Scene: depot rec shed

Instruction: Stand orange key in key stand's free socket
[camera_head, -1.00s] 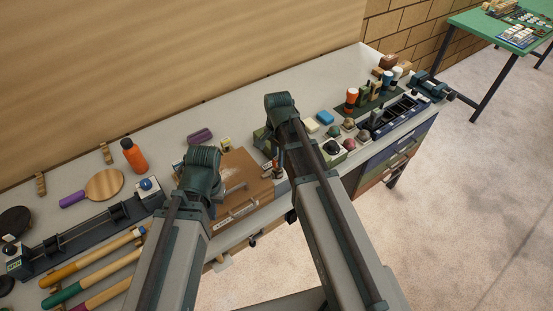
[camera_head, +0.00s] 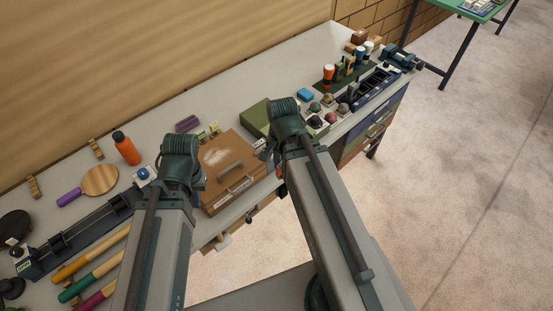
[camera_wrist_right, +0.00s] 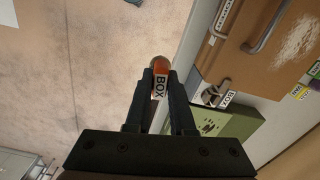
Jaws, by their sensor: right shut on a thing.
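My right gripper (camera_wrist_right: 160,88) is shut on the orange key (camera_wrist_right: 160,64). The right gripper (camera_head: 268,155) is at the right edge of the brown case in the head view, where the key is hidden. My left gripper (camera_head: 199,182) is at the case's left edge; its own wrist hides its jaws. I cannot pick out the key stand surely; a small yellow-and-green item (camera_head: 209,132) stands behind the case.
The brown case (camera_head: 228,165) lies on the grey bench. A green box (camera_head: 255,117) is behind my right wrist, with several balls and bottles further right. An orange bottle (camera_head: 126,148), a purple-handled paddle (camera_head: 100,180) and coloured bats (camera_head: 90,260) lie left. Bare bench shows behind the case.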

